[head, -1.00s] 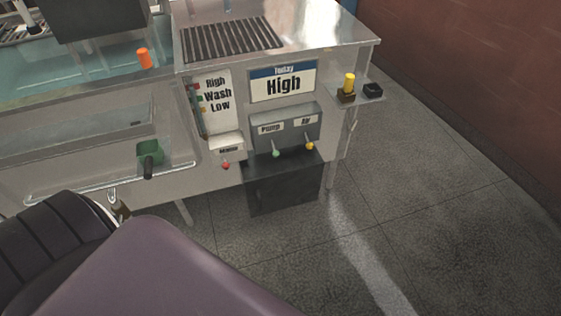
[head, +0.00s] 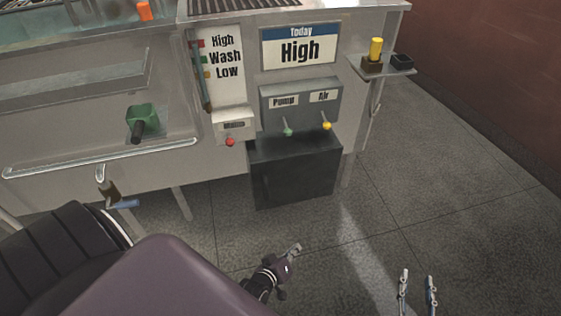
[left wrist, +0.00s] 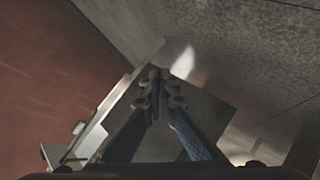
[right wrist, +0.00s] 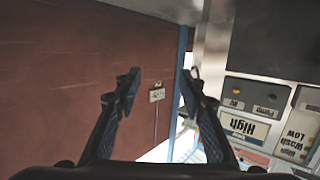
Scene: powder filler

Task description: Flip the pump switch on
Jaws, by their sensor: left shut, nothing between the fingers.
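The pump switch (head: 287,132) is a small lever with a green knob under the "Pump" label on the grey control box (head: 272,97); its knob points down. The air switch (head: 327,125) with a yellow knob is just right of it. My left gripper (head: 294,248) is shut and empty, below and in front of the dark box, well apart from the switch. It also shows shut in the left wrist view (left wrist: 158,76). My right gripper (head: 418,278) is open and empty at the lower right; its spread fingers show in the right wrist view (right wrist: 160,78).
A mains switch (head: 230,142) with a red knob is left of the control box. A dark box (head: 296,172) stands below. A ledge (head: 395,70) with a yellow knob sticks out at the right. Floor in front is open.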

